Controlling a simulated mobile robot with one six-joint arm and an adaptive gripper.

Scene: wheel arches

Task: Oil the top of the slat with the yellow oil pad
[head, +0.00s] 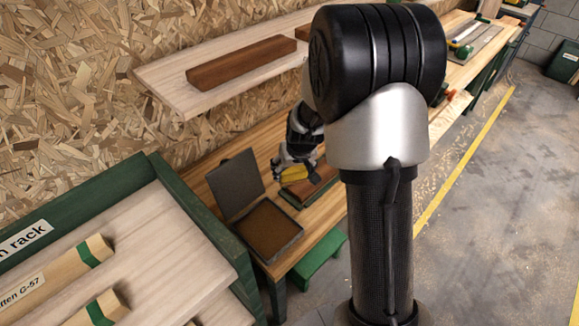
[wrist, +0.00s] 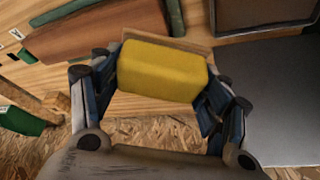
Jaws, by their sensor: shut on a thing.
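My gripper (head: 292,163) is shut on the yellow oil pad (wrist: 162,72), a block with rounded edges that fills the space between the fingers in the wrist view. In the head view the pad (head: 293,174) shows small below the fingers. The reddish-brown slat (head: 313,184) lies on a green holder (head: 290,196) on the bench, partly hidden by my arm. In the wrist view the slat (wrist: 95,32) lies beyond the pad, at upper left. I cannot tell whether pad and slat touch.
An open box (head: 268,229) with brown contents stands left of the slat, its grey lid (head: 237,184) raised. A shelf (head: 180,100) with a brown wooden bar (head: 240,62) hangs above the bench. A green rack (head: 195,215) with labelled battens fills the lower left.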

